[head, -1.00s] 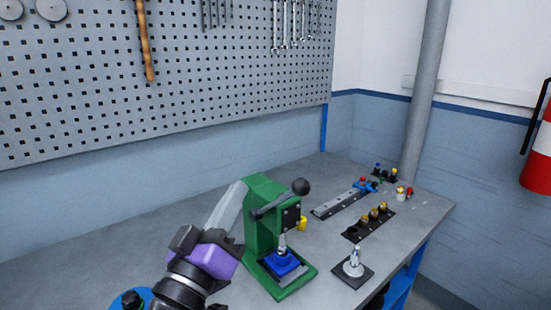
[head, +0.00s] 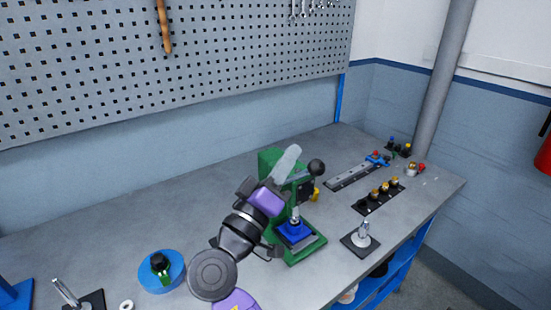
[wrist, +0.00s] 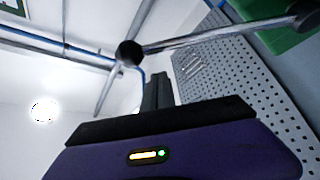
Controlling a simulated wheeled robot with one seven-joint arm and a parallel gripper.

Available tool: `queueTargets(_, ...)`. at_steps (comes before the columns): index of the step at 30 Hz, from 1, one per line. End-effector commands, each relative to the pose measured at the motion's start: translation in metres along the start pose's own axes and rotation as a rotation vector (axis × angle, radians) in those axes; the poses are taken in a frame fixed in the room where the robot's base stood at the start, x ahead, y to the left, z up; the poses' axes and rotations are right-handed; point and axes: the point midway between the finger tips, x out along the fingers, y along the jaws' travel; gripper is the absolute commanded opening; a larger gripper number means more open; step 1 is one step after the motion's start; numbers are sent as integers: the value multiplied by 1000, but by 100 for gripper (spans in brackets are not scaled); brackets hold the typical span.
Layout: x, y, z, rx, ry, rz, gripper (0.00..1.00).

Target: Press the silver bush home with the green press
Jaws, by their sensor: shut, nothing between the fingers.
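The green press (head: 270,163) stands on the bench, with a blue block (head: 296,232) on its base. A small silver piece (head: 295,217) stands over the block below the ram; I cannot tell bush from ram tip there. The press lever ends in a black ball (head: 316,167). My gripper (head: 291,152), with a purple body, is shut and empty, raised in front of the press head and left of the ball. In the wrist view the shut fingers (wrist: 157,88) point up close to a silver bar with a black ball (wrist: 130,53); contact is unclear.
Right of the press stands a silver post on a black plate (head: 361,242). Behind are a black rack with brass-coloured parts (head: 378,197) and a grey rail (head: 352,175). A blue round dish (head: 162,272) lies at left. The bench behind it is clear.

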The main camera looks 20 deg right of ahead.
Motion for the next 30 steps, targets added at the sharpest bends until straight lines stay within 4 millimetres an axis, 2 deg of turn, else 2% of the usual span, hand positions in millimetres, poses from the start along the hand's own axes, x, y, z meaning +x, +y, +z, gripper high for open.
queueTargets(3,-6,1,13,-4,1,-2,0)
queueTargets(9,-10,0,26,0,0,-1,0)
queueTargets(22,-12,-1,28,3,1,1,0)
queueTargets(30,-19,-6,41,50,1,29,0)
